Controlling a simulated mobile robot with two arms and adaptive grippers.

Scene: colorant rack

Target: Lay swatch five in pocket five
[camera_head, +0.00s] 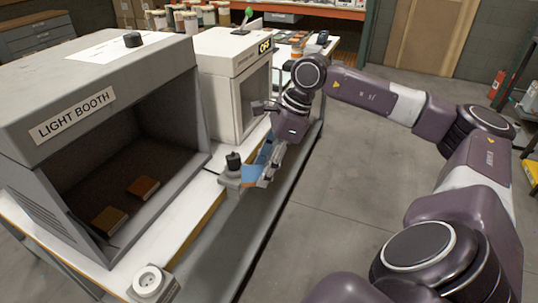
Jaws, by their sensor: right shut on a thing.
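My right gripper (262,178) is at the front edge of the bench, just right of a black-knobbed grey block. It is shut on a flat blue piece (254,172), which looks like a swatch; no number on it can be read. The gripper fingers and arm hide part of the piece. Two orange-brown swatches, a nearer one (109,220) and a farther one (143,187), lie on the dark floor of the light booth (103,110). I cannot make out numbered pockets. My left gripper is not in view.
The black-knobbed block (232,162) stands close to the gripper. A white cabinet (222,55) stands beyond the booth. A grey box with a round white top (149,281) sits at the near edge. Coloured pieces (292,38) lie farther back. Open floor lies right of the bench.

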